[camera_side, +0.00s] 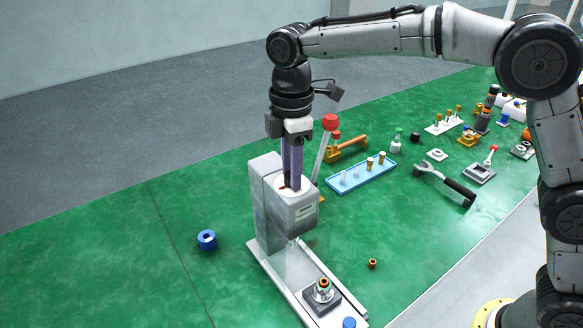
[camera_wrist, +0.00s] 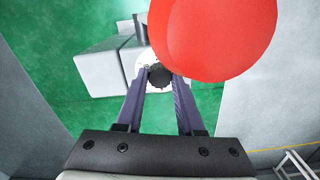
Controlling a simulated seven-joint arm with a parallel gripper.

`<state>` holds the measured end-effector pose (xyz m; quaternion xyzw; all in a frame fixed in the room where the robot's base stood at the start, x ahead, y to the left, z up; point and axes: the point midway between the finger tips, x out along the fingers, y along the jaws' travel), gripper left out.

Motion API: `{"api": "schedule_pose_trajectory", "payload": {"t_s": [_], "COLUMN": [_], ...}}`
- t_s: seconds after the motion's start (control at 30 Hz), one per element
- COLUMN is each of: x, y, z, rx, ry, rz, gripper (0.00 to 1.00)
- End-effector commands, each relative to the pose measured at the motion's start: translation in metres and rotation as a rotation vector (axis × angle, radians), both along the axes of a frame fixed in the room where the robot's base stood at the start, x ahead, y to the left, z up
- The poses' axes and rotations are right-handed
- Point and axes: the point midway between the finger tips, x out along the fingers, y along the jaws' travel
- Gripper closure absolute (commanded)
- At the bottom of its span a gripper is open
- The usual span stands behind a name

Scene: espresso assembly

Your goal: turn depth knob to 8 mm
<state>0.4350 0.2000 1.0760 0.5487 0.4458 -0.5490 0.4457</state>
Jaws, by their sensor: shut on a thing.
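The depth knob (camera_wrist: 160,76) is a dark ribbed knob on a pale round dial (camera_wrist: 143,62) on top of the grey press head. My gripper (camera_wrist: 160,82) points down at the knob, with its two purple fingers closed on either side of it. In the side view my gripper (camera_side: 290,186) reaches the white dial (camera_side: 283,188) on top of the press (camera_side: 300,210). A small red mark shows on the dial there. The fingers hide the knob in the side view, and the knob's setting cannot be read.
The press lever with its red ball (camera_side: 330,122) rises close beside my gripper and fills the upper wrist view. A small part sits in a dark fixture (camera_side: 322,295) on the press base. A blue ring (camera_side: 207,240) lies left. A blue tray (camera_side: 355,180) and tools stand right.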

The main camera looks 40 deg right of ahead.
Motion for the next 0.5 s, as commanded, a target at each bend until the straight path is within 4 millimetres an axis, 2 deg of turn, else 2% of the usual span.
{"api": "schedule_pose_trajectory", "payload": {"t_s": [0.27, 0.5], "x": [0.0004, 0.0005], "y": [0.0002, 0.0002], "z": [0.0006, 0.0009], "rx": [0.001, 0.001], "ry": [-0.002, -0.002], "rz": [-0.108, -0.306], "gripper": [1.00, 1.00]}}
